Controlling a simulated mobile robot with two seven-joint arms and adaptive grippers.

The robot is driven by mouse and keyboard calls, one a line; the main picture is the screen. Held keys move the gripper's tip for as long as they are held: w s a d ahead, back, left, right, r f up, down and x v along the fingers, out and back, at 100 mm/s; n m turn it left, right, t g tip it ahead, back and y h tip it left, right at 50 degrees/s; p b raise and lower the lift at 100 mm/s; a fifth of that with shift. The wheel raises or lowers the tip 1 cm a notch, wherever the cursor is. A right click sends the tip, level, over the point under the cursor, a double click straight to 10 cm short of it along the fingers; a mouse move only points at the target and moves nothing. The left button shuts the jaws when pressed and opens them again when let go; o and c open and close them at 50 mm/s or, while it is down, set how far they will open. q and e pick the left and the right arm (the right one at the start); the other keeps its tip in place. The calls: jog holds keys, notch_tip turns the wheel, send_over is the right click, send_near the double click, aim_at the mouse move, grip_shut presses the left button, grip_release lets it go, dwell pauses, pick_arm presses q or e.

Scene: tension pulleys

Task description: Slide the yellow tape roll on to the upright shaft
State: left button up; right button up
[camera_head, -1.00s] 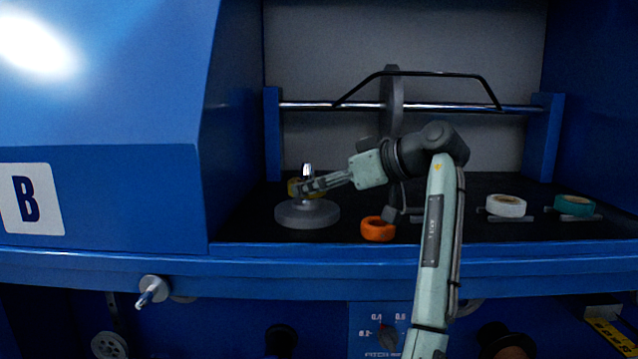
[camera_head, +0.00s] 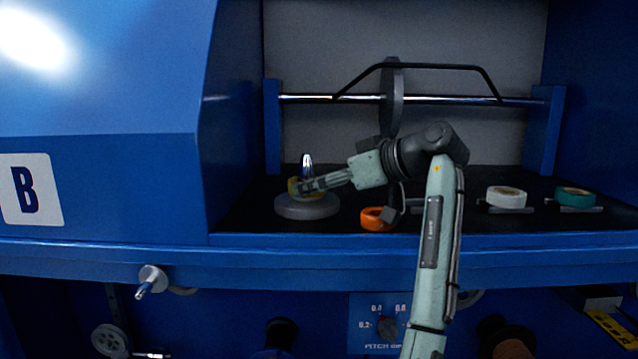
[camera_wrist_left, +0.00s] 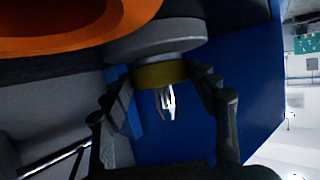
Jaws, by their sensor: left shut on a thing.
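The yellow tape roll (camera_head: 293,187) is around the upright shaft (camera_head: 307,160), low down just above its round grey base (camera_head: 306,208). The bright shaft tip stands out above the roll. My left gripper (camera_head: 307,187) is shut on the roll and partly hides it. In the left wrist view, the yellow roll (camera_wrist_left: 160,75) sits between the two fingers (camera_wrist_left: 165,85). The shaft tip (camera_wrist_left: 165,100) comes through it and the grey base (camera_wrist_left: 155,40) lies right behind it. I cannot tell whether roll and base touch. My right gripper is not in view.
An orange roll (camera_head: 376,219) lies right of the base, close to my arm. White (camera_head: 506,197) and teal (camera_head: 575,197) rolls sit farther right. A horizontal bar (camera_head: 450,99) with a grey disc and black handle spans behind. A blue wall (camera_head: 235,130) stands close on the left.

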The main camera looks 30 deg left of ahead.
pick_arm(q)
jog(key=shift+f, duration=0.45)
jog(key=o, duration=1.4)
jog(key=shift+c, duration=0.2)
jog(key=shift+r, duration=0.15)
jog(key=shift+d, duration=0.1)
jog(key=shift+d+r, duration=0.2)
jog(key=shift+d, duration=0.15)
jog(key=v, duration=1.1)
